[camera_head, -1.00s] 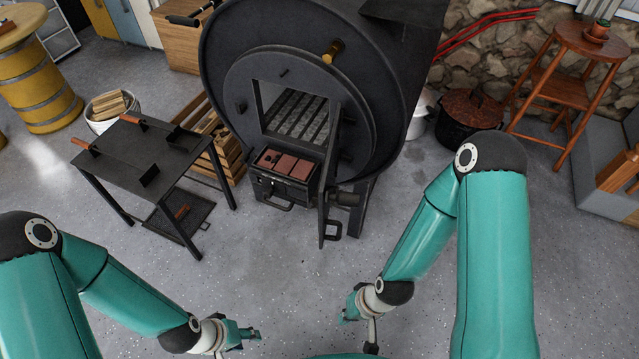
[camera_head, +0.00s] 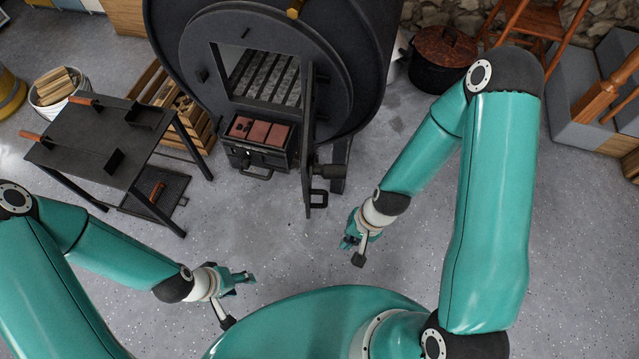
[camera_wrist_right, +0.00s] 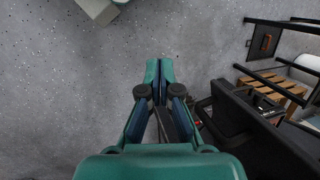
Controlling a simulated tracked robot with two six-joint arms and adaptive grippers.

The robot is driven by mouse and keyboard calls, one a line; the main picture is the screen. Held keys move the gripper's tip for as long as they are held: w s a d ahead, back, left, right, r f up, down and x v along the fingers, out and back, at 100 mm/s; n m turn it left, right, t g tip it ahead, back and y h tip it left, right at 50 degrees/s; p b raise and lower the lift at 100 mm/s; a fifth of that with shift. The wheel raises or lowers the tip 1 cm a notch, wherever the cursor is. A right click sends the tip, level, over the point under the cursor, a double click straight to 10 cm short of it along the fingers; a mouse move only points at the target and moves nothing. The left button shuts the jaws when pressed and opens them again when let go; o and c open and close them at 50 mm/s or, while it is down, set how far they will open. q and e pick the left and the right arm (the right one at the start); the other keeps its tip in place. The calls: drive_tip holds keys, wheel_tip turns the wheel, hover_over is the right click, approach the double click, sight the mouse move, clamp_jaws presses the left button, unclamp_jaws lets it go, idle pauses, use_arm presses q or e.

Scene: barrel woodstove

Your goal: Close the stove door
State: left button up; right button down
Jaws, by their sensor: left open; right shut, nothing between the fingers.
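The black stove door (camera_head: 307,140) stands open. It is hinged at the right of the stove's square opening and swung outward, seen nearly edge-on. Its handle (camera_head: 318,198) is low on the door, on the right side. My right gripper (camera_head: 347,243) is shut and empty, in front of and slightly right of the handle, apart from it. Its closed fingers also show in the right wrist view (camera_wrist_right: 160,70), with a dark panel (camera_wrist_right: 260,140), probably the door or stove, to their right. My left gripper (camera_head: 250,277) is open and empty above the floor, well in front of the stove.
A black table with tools (camera_head: 85,150) stands left, beside a wooden crate (camera_head: 165,95). A lidded pot (camera_head: 440,62) stands right. The floor before the stove is clear.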

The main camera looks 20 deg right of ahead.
drive_tip(key=w+d+r+m+t+y, duration=0.2)
drive_tip(key=w+d+r+m, duration=0.2)
drive_tip(key=r+m, duration=0.4)
drive_tip(key=w+d+r+m+t+y, duration=0.1)
drive_tip(key=w+d+r+m+y, duration=0.2)
drive_tip(key=r+m, duration=0.45)
drive_tip(key=w+a+f+b, duration=0.2)
drive_tip(key=w+a+f, duration=0.3)
drive_tip(key=a, duration=0.5)
drive_tip(key=shift+a+f, duration=0.15)
drive_tip(key=shift+f, duration=0.35)
drive_tip(key=shift+w, duration=0.1)
